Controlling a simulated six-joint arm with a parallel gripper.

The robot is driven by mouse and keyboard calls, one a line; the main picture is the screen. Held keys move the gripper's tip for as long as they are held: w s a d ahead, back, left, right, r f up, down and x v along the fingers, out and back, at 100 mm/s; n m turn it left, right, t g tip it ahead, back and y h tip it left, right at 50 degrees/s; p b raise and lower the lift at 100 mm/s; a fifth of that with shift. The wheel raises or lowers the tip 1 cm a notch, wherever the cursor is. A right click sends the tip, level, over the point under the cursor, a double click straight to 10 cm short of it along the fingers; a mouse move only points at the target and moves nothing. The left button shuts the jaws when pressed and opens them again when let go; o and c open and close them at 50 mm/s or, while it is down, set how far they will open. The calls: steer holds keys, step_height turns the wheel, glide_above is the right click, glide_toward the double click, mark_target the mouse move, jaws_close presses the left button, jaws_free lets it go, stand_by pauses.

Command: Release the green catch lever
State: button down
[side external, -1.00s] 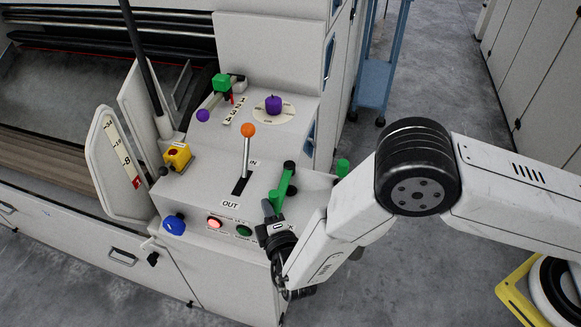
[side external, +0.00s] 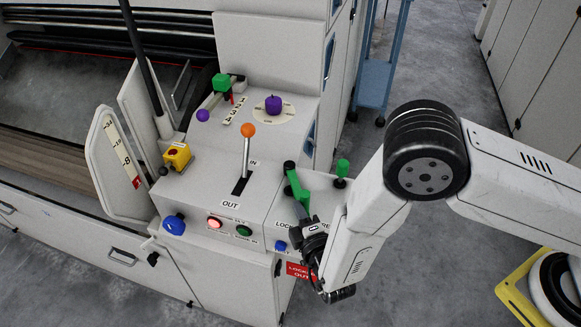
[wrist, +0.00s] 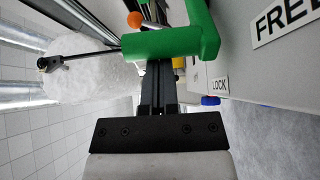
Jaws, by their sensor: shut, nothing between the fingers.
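The green catch lever (side external: 298,188) is on the sloped panel at the right end of the machine, its black pivot at the upper end. It slants down and right, its lower end between the LOCK label (side external: 285,225) and the partly hidden label to its right. My gripper (side external: 308,224) is shut and empty at that lower end. In the wrist view the green lever (wrist: 165,43) crosses just beyond my dark fingers (wrist: 160,85), which meet or overlap it; firm contact is hard to tell. The FREE label (wrist: 285,20) shows at the upper right there, the LOCK label (wrist: 219,86) nearer.
A green knob (side external: 342,168) stands right of the lever. The orange-knobbed lever (side external: 247,150) rises to the left. A blue button (side external: 280,245) and a red tag (side external: 299,270) are close to my gripper.

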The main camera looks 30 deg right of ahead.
steer(key=shift+a, duration=0.15)
stand_by(0.3)
steer(key=s, duration=0.9)
steer(key=shift+s+a, duration=0.2)
steer(key=shift+a, duration=0.2)
steer(key=shift+d, duration=0.1)
stand_by(0.4)
